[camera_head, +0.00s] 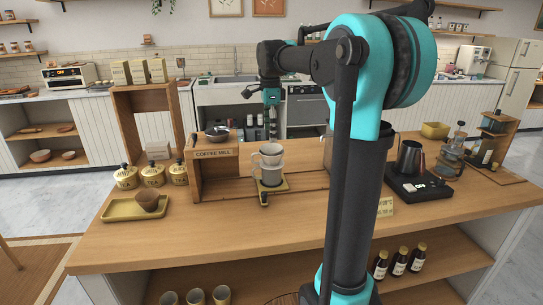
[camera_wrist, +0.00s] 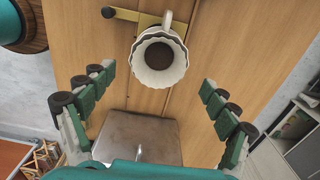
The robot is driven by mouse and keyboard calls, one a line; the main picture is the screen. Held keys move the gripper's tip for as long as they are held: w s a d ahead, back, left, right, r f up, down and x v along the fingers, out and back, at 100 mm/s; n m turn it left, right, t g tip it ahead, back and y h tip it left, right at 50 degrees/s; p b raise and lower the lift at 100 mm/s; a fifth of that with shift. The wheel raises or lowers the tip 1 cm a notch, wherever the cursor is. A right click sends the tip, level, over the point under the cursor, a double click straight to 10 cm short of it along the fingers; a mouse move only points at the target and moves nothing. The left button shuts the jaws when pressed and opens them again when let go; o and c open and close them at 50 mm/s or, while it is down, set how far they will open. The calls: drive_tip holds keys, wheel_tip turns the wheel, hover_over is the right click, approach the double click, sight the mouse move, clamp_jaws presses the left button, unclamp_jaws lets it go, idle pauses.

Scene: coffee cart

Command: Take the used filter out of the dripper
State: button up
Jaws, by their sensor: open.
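The white dripper (camera_head: 270,154) stands upright on a glass server (camera_head: 271,176) near the middle of the counter. In the wrist view the used filter (camera_wrist: 142,72) shows as a pale ruffled rim inside the dripper, with dark coffee grounds (camera_wrist: 159,55) at its bottom. The dripper's handle (camera_wrist: 167,20) points to the top of that view. My gripper (camera_wrist: 158,80) is open and empty, its green fingers spread wide to either side and apart from the dripper. In the head view my gripper (camera_head: 262,128) hangs behind and above the dripper.
A wooden coffee mill stand (camera_head: 216,172) is left of the dripper. A kettle (camera_head: 410,157) stands on a black base at the right. The front counter is mostly clear.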

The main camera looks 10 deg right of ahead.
sight(272, 155)
drive_tip(key=f, duration=0.5)
drive_tip(key=shift+d, duration=0.2)
drive_tip(key=c, duration=0.8)
